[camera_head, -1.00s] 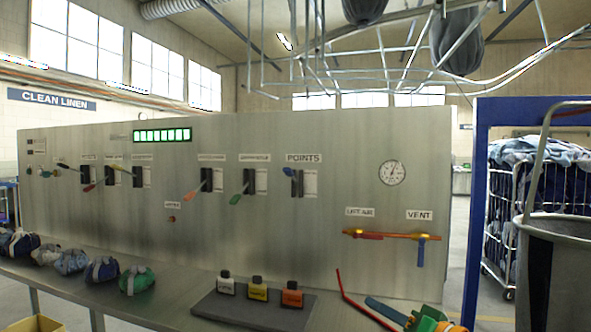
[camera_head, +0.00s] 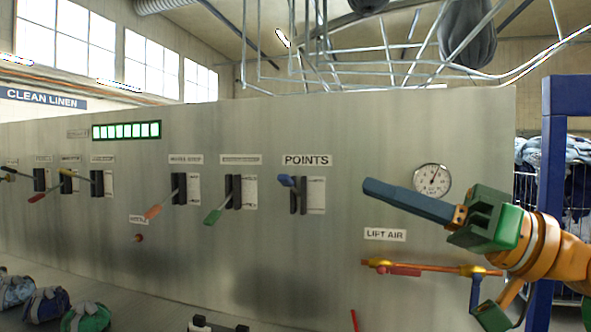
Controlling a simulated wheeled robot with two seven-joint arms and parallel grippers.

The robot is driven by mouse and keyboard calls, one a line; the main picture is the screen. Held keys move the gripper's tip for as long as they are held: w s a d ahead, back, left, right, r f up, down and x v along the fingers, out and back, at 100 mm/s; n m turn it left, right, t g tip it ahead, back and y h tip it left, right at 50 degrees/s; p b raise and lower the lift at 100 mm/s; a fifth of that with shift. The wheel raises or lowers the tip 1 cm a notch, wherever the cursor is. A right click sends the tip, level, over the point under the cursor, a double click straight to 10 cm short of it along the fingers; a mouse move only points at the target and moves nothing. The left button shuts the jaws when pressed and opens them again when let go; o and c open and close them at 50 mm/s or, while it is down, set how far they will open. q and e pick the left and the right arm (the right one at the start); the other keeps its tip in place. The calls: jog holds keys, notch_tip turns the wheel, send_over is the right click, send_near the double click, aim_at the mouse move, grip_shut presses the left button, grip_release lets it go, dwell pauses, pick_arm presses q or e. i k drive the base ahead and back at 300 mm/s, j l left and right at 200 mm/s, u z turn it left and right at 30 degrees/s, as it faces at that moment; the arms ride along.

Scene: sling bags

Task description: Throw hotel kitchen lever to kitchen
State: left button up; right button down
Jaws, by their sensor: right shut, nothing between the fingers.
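Several levers stand in slots on the grey metal panel (camera_head: 300,240). One has an orange-red handle (camera_head: 153,211) tilted down left, and one a green handle (camera_head: 213,216) tilted down left. A blue-handled lever (camera_head: 286,181) sits under the POINTS label and points up left. The small labels over the orange-red and green levers are too small to read surely, so I cannot tell which is the hotel kitchen lever. My right gripper (camera_head: 369,188) is shut and empty, pointing left in front of the panel, right of the POINTS lever and apart from it. My left gripper is out of view.
A blue post (camera_head: 552,150) stands at right.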

aim_at(286, 180)
jog(key=i, duration=0.95)
